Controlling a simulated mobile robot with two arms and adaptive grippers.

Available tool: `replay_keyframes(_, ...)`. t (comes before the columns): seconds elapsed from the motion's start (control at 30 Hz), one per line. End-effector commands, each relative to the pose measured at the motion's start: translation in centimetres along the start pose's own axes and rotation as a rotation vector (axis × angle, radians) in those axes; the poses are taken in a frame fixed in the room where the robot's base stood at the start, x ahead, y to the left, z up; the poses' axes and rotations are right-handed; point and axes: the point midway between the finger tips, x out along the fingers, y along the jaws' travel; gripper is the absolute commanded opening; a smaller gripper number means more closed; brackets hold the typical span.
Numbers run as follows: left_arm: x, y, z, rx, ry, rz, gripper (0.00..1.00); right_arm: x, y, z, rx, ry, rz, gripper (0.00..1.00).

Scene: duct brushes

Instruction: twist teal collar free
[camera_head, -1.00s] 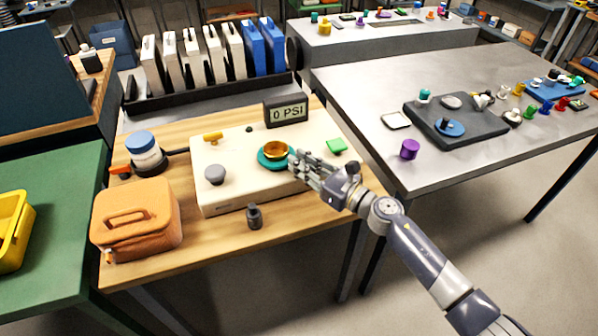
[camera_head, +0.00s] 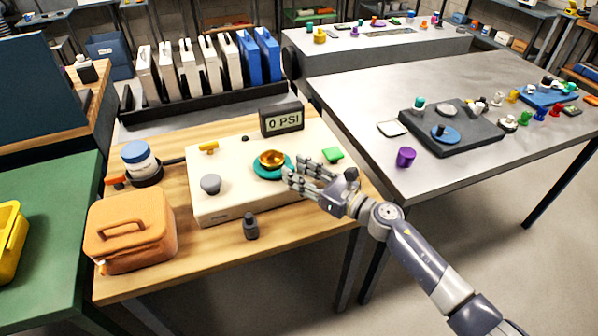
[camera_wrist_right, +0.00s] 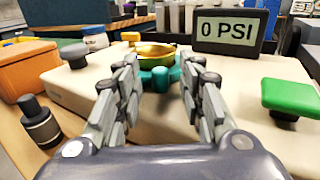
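The teal collar (camera_head: 263,172) sits on the cream box (camera_head: 222,209), around the base of a gold dome-like piece (camera_head: 271,159). In the right wrist view the collar (camera_wrist_right: 160,78) has teal lobes and lies ahead, between and beyond my fingers. My right gripper (camera_head: 290,180) is at the collar's right front edge in the head view. Its fingers (camera_wrist_right: 158,85) are spread apart with nothing between them in the wrist view. Whether a fingertip touches the collar I cannot tell. My left gripper is not in view.
A display (camera_head: 282,119) reading 0 PSI stands at the box's back. A green knob (camera_head: 332,155), a grey knob (camera_head: 210,184) and a yellow handle (camera_head: 208,147) are on the box. A dark bottle (camera_head: 251,226) stands in front; an orange case (camera_head: 131,229) is at left.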

Motion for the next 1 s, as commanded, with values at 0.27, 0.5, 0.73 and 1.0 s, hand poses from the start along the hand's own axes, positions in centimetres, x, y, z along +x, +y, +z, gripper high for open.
replay_keyframes(0.27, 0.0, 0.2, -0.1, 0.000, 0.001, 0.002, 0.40, -4.4, -0.1, -0.2, 0.000, 0.004, -0.001, 0.36)
replay_keyframes(0.5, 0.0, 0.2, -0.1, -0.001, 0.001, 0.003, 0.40, -9.4, 0.0, -0.2, 0.001, 0.004, -0.001, 0.36)
replay_keyframes(0.73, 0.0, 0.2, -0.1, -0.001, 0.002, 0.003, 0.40, -11.7, 0.0, -0.1, 0.001, 0.002, -0.001, 0.36)
replay_keyframes(1.0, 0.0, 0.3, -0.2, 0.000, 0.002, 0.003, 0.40, -11.9, 0.0, 0.0, 0.000, 0.001, 0.000, 0.36)
